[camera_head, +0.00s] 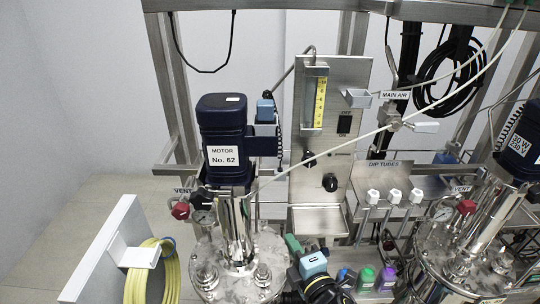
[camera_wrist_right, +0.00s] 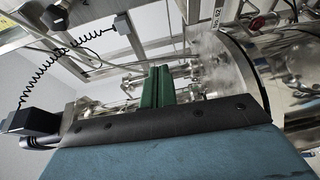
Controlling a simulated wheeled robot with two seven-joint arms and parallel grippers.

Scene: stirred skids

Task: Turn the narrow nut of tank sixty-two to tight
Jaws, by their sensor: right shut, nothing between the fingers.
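Tank sixty-two (camera_head: 240,262) is the steel vessel at the bottom centre of the head view, under the dark blue motor (camera_head: 222,125) labelled No. 62. Steel fittings and clamps stand on its lid. I cannot tell which of them is the narrow nut. My right gripper (camera_head: 293,244) is at the right edge of this lid, its green fingers together and empty. Contact is unclear. My left gripper is not in view.
A steel panel (camera_head: 345,85) with a yellow gauge and dark knobs stands behind the tank. A red vent valve (camera_head: 180,210) is at left, near a white bracket with a yellow hose (camera_head: 140,275). Colored bottles (camera_head: 365,278) and a second tank (camera_head: 450,260) are at right.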

